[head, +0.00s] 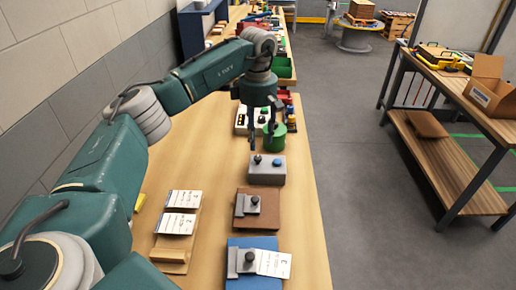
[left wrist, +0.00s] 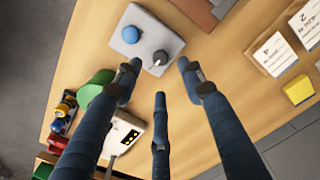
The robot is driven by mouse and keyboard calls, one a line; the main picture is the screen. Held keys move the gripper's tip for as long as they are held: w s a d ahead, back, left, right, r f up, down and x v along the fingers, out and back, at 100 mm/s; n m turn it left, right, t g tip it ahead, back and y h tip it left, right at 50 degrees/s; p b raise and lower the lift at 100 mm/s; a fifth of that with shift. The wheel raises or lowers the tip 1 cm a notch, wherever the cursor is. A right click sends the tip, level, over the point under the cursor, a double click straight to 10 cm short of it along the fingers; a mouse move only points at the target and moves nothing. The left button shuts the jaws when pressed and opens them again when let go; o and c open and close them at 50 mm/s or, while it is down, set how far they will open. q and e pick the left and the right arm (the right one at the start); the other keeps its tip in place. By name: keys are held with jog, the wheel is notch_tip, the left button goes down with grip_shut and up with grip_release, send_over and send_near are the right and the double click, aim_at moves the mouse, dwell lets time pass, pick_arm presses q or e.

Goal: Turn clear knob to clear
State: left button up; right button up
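A grey box (head: 267,170) stands on the wooden table, with a dark round knob (head: 257,159) and a blue button (head: 277,162) on top. In the left wrist view the dark knob (left wrist: 160,58) has a small pale mark, and the blue button (left wrist: 132,34) is beside it. Any label on the box is too small to read. My left gripper (head: 262,142) is above the table, just beyond the grey box in the head view. Its three fingers are spread and empty, and in the left wrist view the knob appears between and beyond two fingertips. My right gripper is out of view.
Nearer are a brown plate (head: 258,220), a blue plate (head: 240,279) with metal fixtures, and printed cards (head: 177,223).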

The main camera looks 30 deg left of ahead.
pick_arm(q)
notch_tip(320, 180, up, 5)
jog(key=shift+r, duration=0.15)
dwell(0.5)
